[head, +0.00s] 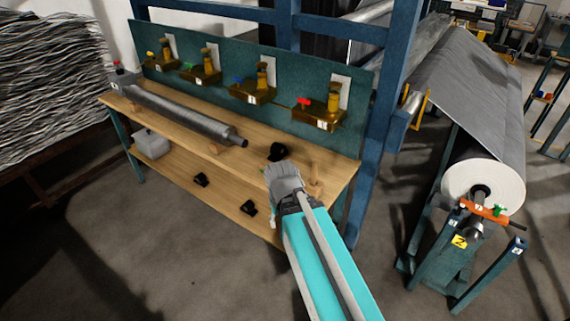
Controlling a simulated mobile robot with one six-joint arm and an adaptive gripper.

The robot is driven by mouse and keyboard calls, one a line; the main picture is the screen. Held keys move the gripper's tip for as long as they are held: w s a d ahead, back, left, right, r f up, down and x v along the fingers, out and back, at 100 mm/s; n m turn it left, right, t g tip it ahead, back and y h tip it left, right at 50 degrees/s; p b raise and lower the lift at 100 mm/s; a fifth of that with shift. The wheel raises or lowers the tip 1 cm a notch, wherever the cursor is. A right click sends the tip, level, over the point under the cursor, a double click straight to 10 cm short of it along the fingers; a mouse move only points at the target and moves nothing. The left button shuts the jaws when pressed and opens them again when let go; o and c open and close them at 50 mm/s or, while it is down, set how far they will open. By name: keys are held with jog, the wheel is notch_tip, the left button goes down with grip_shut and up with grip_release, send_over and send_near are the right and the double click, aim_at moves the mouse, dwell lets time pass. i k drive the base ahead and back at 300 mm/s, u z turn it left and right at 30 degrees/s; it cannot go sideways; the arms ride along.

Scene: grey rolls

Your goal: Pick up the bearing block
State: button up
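My gripper (278,152) shows as a small dark shape at the end of my grey wrist, over the right half of the wooden bench top. It is too small and dark to tell whether its fingers are open or shut, or whether it holds anything. Two small black blocks that look like bearing blocks lie on the lower shelf: a left one (200,180) and a right one (249,208). Both are to the left of and below my gripper, and apart from it. Which one the task means cannot be told.
A grey roll (180,112) lies along the bench top (330,165), with small wooden pieces near it. Brass units (318,112) line the green back panel. A grey box (150,143) sits on the lower shelf. A blue post (385,130) stands to the right. The floor in front is clear.

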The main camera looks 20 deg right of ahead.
aim_at(279, 151)
jog(key=k, duration=1.35)
jog(key=z, duration=0.45)
jog(key=i, duration=1.8)
